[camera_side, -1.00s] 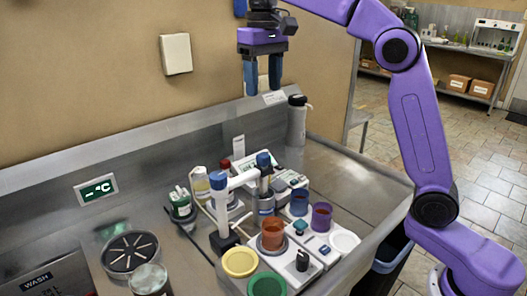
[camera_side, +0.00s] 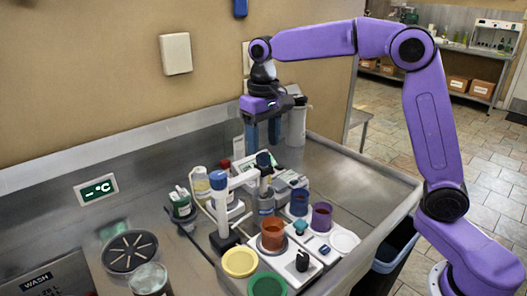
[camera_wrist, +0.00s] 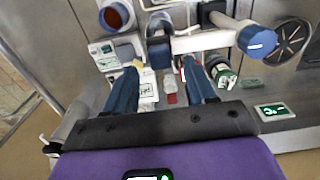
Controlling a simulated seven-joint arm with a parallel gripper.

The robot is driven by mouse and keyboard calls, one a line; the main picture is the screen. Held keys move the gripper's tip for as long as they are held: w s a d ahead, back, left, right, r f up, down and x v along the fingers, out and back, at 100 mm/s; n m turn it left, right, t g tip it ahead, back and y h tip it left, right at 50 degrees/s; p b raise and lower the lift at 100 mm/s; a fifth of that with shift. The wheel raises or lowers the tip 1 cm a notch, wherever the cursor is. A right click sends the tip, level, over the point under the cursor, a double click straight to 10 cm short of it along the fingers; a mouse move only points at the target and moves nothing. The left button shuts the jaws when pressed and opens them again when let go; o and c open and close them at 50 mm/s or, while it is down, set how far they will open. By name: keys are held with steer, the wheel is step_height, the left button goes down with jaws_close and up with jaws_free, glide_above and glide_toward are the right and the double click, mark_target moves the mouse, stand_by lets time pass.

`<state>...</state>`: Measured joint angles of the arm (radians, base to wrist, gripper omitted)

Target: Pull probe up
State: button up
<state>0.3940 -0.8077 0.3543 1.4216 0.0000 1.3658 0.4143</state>
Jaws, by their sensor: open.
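The probe (camera_side: 264,160), with a dark blue top, stands upright at the end of a white stand arm (camera_side: 240,180), above a grey-bodied vessel (camera_side: 266,202). The stand's post has a blue cap (camera_side: 218,180). My gripper (camera_side: 262,144) points down with its two blue fingers apart and empty. The probe's lower end is hidden.
An orange cup (camera_side: 272,234), a purple cup (camera_side: 321,216) and a blue cup (camera_side: 299,203) stand in front and to the right. Small bottles (camera_side: 200,182) crowd the left. A grey flask (camera_side: 296,122) stands behind. The bench's right side (camera_side: 365,190) is clear.

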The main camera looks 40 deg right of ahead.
mark_target(264, 155)
steer(key=shift+f, duration=1.85)
jaws_close()
steer(key=shift+r, duration=3.1)
steer(key=shift+c, duration=0.3)
jaws_free()
steer(key=shift+o, duration=0.3)
